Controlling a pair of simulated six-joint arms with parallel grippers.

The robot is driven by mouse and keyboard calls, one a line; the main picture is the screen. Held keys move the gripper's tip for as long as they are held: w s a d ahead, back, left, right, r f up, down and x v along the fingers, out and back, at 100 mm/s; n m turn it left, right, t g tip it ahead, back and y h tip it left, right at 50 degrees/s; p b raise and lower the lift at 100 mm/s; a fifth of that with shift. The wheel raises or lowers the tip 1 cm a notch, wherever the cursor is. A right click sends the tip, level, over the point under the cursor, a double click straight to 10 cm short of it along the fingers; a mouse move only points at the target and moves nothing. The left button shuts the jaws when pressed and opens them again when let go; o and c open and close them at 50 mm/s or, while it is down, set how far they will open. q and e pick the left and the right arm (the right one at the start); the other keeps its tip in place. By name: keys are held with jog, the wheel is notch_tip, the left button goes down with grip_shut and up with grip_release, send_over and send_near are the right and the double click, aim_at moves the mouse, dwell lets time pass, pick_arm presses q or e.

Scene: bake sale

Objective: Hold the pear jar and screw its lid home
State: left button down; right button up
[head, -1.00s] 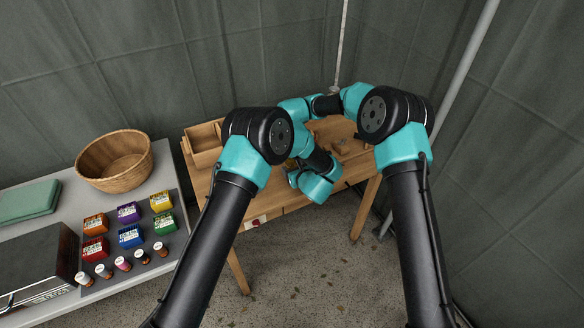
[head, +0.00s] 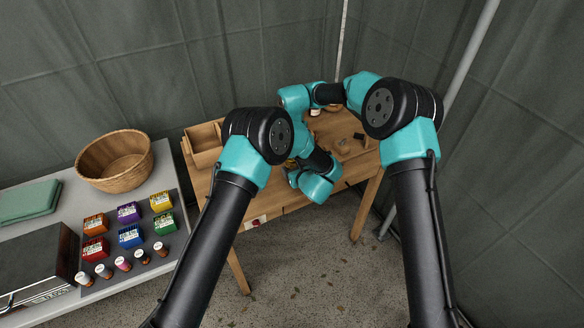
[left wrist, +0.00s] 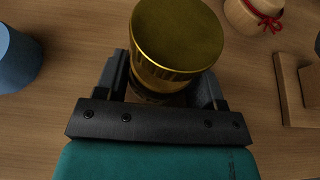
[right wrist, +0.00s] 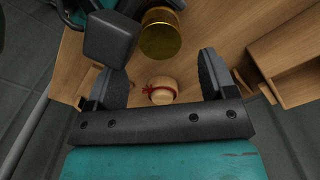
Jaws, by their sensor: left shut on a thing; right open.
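The pear jar (left wrist: 152,97) is mostly hidden beneath its gold lid (left wrist: 178,35) in the left wrist view. My left gripper (left wrist: 165,84) is shut on the jar, with one finger at each side below the lid. The gold lid also shows near the top of the right wrist view (right wrist: 160,38). It sits over the jar; whether it is fully seated I cannot tell. My right gripper (right wrist: 161,72) is open and empty, its fingers spread, with the gold lid just beyond the fingertips. In the head view my arms hide the jar.
A cloth-topped jar with a red ribbon (right wrist: 162,90) stands on the wooden table (head: 268,203). A compartmented wooden box (head: 203,158) stands at the table's left.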

aim_at(292, 165)
jog(key=shift+c, duration=0.2)
jog(key=shift+r, duration=0.25)
jog(key=shift+c, duration=0.8)
jog(key=shift+r+m, duration=0.7)
jog(key=shift+r, duration=0.8)
jog(key=shift+c, duration=0.3)
jog(key=shift+f, duration=4.05)
jog(key=c, duration=0.6)
jog(key=o, duration=0.9)
